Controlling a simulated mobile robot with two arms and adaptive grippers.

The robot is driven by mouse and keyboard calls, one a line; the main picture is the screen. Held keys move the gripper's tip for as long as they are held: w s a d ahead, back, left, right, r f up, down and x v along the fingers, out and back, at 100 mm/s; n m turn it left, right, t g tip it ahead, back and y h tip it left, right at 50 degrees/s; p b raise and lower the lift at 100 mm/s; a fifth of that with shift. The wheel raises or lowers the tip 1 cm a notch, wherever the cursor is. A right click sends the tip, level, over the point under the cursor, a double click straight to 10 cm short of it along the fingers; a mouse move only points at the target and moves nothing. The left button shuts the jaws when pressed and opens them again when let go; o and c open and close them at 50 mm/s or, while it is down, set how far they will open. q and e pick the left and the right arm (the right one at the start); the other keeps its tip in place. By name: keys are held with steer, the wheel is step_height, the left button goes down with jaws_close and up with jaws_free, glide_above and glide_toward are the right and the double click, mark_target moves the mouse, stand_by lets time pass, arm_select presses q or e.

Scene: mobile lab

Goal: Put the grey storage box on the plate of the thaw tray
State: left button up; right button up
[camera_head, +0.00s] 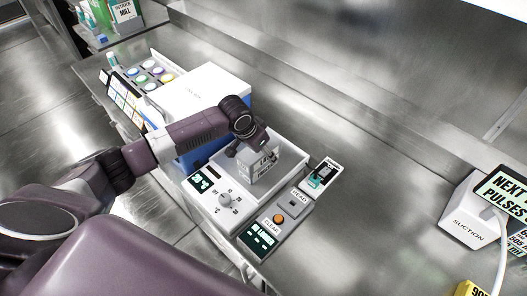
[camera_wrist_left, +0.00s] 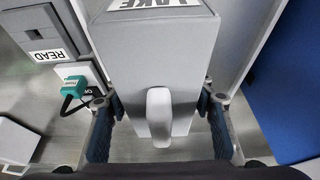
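The grey storage box (camera_head: 262,164), with a black-on-white label, is inside the outline of the thaw tray (camera_head: 296,165) in the head view. Whether its base touches the plate I cannot tell. In the left wrist view the box (camera_wrist_left: 155,55) fills the middle, with a pale rounded handle (camera_wrist_left: 158,115) facing me. My left gripper (camera_head: 256,143) reaches it from the left and above. In the wrist view its fingers (camera_wrist_left: 160,105) lie along both sides of the box, tips against it, so it looks shut on the box. My right gripper is not in view.
The tray's front panel has a dial (camera_head: 226,199) and display. Beside it are a READ/CLEAR device (camera_head: 279,219) and a small unit with a teal plug (camera_head: 323,173). A white-topped blue box (camera_head: 205,95) stands close behind-left. A suction unit (camera_head: 468,222) is far right; bare steel lies between.

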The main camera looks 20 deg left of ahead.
arm_select(q)
steer(key=shift+o, duration=1.2)
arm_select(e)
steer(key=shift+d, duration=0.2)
arm_select(q)
steer(key=shift+r, duration=0.2)
steer(key=b+v, duration=0.1)
steer(key=v, duration=1.1)
steer(key=shift+b, duration=0.4)
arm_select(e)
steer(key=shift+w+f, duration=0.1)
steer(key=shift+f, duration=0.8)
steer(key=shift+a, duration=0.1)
arm_select(q)
steer(key=shift+f, duration=0.1)
